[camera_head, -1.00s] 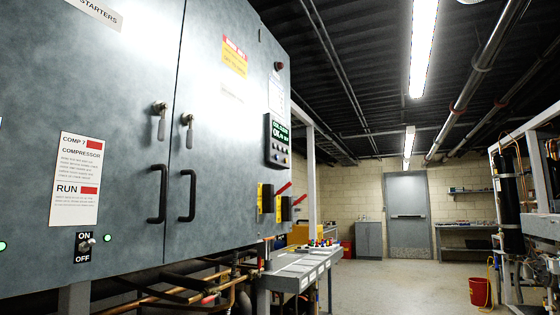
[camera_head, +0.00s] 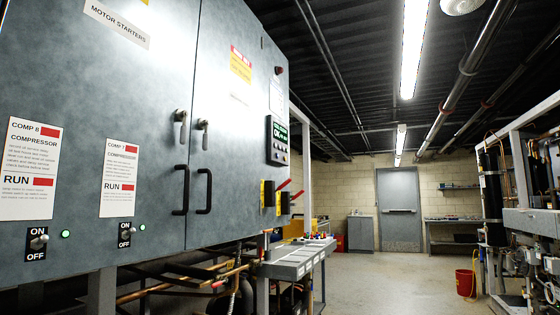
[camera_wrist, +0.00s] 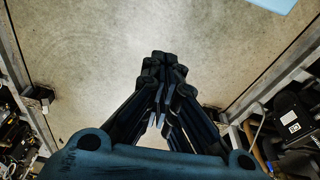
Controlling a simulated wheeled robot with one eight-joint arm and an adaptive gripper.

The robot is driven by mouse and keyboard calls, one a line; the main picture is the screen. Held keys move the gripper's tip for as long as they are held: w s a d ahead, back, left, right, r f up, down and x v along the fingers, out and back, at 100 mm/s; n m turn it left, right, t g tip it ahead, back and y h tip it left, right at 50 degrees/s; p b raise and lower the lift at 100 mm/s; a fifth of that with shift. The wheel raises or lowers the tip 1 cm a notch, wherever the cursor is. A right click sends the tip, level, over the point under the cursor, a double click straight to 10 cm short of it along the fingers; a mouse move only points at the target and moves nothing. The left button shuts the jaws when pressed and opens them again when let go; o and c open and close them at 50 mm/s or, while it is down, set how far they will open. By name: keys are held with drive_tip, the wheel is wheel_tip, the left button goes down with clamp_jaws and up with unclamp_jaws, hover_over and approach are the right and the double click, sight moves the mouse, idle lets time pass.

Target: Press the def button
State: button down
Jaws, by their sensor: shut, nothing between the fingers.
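A small dark controller panel (camera_head: 278,140) with a green lit display is mounted near the right edge of the grey cabinet door in the head view. A row of small round buttons (camera_head: 280,155) sits under its display. Their labels are too small to read, so I cannot tell which one is def. My gripper (camera_wrist: 165,75) shows in the wrist view, with its dark fingers together and empty above bare floor. It is not in the head view, and the controller is not in the wrist view.
The grey cabinet (camera_head: 235,150) fills the left, with black door handles (camera_head: 203,191) and ON/OFF switches (camera_head: 37,243). Red-handled disconnects (camera_head: 283,197) stick out below the controller. A grey bench (camera_head: 297,262) stands beyond. A rack (camera_head: 530,222) is at right. The floor (camera_head: 385,285) between is open.

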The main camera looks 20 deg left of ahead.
drive_tip(key=shift+d, duration=0.1)
drive_tip(key=w+a+r+n+t+y, duration=0.1)
drive_tip(key=w+a+r+n+t, duration=0.15)
drive_tip(key=w+a+r, duration=0.65)
drive_tip(key=w+a+r+n+t+y, duration=0.1)
drive_tip(key=w+a+r+n+y, duration=0.15)
drive_tip(key=w+r, duration=1.15)
drive_tip(key=w+a+r+n+t+y, duration=0.2)
drive_tip(key=w+a+r, duration=0.45)
drive_tip(key=r, duration=1.05)
drive_tip(key=w+a+r+n+t+y, duration=0.1)
drive_tip(key=w+a+r, duration=0.4)
drive_tip(key=a+r, duration=0.8)
drive_tip(key=w+a+r+n+t+y, duration=0.2)
drive_tip(key=w+a+r+n, duration=0.3)
drive_tip(key=a+r, duration=0.9)
wheel_tip(320, 180, up, 5)
drive_tip(key=shift+w+a+f+n+y, duration=0.1)
drive_tip(key=shift+w+a+n+y, duration=0.25)
drive_tip(key=shift+w+y, duration=0.25)
